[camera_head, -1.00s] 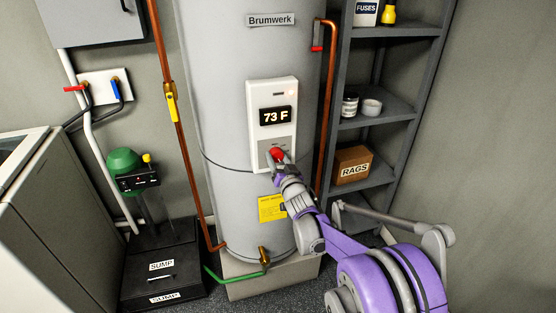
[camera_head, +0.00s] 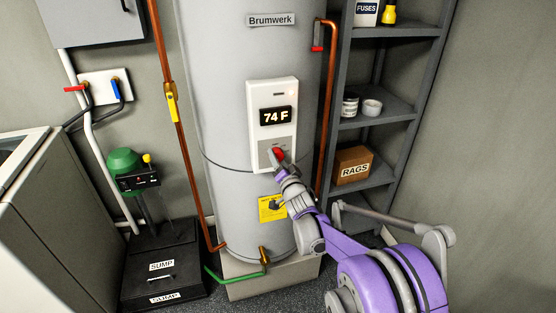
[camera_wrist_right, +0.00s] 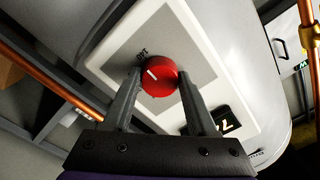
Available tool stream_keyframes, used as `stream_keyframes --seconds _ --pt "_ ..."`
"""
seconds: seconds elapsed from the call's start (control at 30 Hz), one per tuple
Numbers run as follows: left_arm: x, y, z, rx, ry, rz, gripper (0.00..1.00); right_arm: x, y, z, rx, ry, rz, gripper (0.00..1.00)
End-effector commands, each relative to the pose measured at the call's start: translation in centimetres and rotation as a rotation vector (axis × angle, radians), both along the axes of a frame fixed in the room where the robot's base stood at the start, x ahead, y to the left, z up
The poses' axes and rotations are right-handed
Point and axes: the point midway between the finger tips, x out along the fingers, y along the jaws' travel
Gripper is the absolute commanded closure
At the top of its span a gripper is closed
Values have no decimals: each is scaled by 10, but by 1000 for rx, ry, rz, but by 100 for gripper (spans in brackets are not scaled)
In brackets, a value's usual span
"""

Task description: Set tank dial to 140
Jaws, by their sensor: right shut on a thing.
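The water tank (camera_head: 228,120), a tall grey cylinder labelled Brumwerk, carries a white control panel (camera_head: 287,90). Its dark display (camera_head: 275,116) reads 74 F. The red dial (camera_head: 279,153) sits low on the panel. In the right wrist view the dial (camera_wrist_right: 159,76) shows a white pointer line on its face, and lettering is printed beside it. My right gripper (camera_head: 281,160) is at the panel; in the right wrist view its two fingers (camera_wrist_right: 157,82) are shut on the dial, one on each side. My left gripper is not in view.
A copper pipe (camera_head: 329,90) runs down right of the panel, beside a grey shelf (camera_head: 385,107) with a RAGS box (camera_head: 352,164). Another copper pipe (camera_head: 163,60) with a yellow valve handle stands left of the tank. The black sump cover (camera_head: 182,262) is on the floor at left.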

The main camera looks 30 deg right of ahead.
Motion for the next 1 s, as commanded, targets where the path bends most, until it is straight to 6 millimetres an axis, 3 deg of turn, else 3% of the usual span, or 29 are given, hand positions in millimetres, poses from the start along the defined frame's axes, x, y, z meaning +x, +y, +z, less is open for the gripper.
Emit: stream_keyframes --seconds 0.27,0.3,0.43,0.77,1.0 --pt "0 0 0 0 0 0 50 0 0 0 3 0 -1 98" --pt "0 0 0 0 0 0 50 0 0 0 3 0 -1 35" --pt "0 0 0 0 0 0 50 0 0 0 2 0 0 12" --pt "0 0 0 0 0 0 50 -3 1 0 1 0 0 12" --pt "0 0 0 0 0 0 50 -38 9 0 1 0 0 12"
